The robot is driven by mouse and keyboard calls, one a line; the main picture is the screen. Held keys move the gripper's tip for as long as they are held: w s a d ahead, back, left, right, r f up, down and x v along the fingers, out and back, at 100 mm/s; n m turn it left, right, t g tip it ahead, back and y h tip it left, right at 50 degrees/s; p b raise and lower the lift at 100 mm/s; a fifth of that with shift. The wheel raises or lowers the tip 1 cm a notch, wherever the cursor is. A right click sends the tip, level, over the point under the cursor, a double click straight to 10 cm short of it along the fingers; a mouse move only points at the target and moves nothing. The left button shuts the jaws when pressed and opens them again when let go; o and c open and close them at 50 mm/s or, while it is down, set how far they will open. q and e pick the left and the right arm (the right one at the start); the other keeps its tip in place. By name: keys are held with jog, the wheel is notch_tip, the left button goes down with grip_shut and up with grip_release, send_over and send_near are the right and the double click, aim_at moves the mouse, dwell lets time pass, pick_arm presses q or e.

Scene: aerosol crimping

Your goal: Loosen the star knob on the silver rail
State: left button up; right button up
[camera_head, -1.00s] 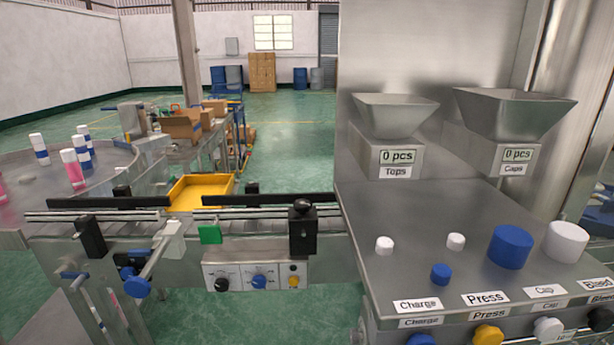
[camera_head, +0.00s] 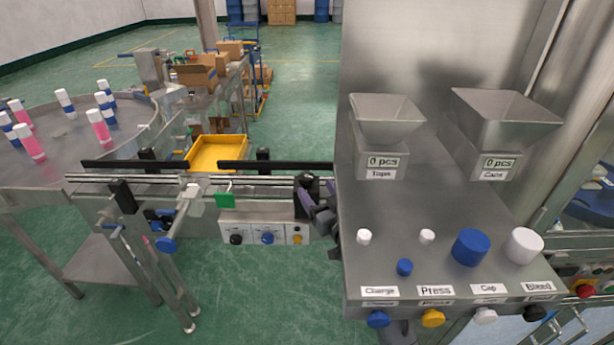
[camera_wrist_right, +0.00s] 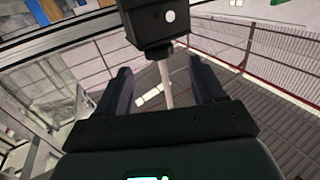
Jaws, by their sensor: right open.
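The silver rail (camera_head: 230,180) runs across the middle of the head view along the conveyor. A black clamp block (camera_head: 314,184) sits at its right end. The clamp's dark round knob, seen on top of it earlier, is now largely covered by my right gripper, so I cannot make out its star shape. My right gripper (camera_head: 312,204) is at the front of this block, close to the rail. In the right wrist view, the two dark fingers (camera_wrist_right: 163,84) are spread apart, with the black block (camera_wrist_right: 153,24) just beyond them. A thin pale rod shows between the fingers. My left gripper is not in view.
The steel control console (camera_head: 440,215) with knobs and hoppers stands close to the right of my right gripper. A panel (camera_head: 264,231) with small dials hangs below the rail. Open floor lies in front.

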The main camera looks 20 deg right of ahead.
aim_at(307, 176)
jog(key=w, duration=0.5)
jog(key=w+b, duration=0.1)
jog(key=w, duration=0.1)
jog(key=shift+w+a, duration=0.15)
jog(key=shift+a, duration=0.1)
jog(key=shift+c, duration=0.2)
jog(key=c, duration=0.9)
jog(key=shift+d+r+n+y+p, duration=0.1)
jog(key=shift+r+n+y+p, duration=0.1)
jog(key=shift+n+y+p, duration=0.35)
jog(key=n+y+p, duration=0.1)
jog(key=y+p, duration=0.2)
jog(key=shift+r+n+g, duration=0.1)
jog(key=shift+n+g, duration=0.15)
jog(key=shift+g, duration=0.15)
jog(key=shift+n+g+y+p, duration=0.4)
jog(key=shift+n+y+p, duration=0.35)
jog(key=shift+y, duration=0.1)
jog(key=shift+f+n+g+y+p, duration=0.25)
jog(key=shift+n+g+y+p, duration=0.4)
jog(key=shift+y, duration=0.65)
jog(key=shift+n, duration=0.3)
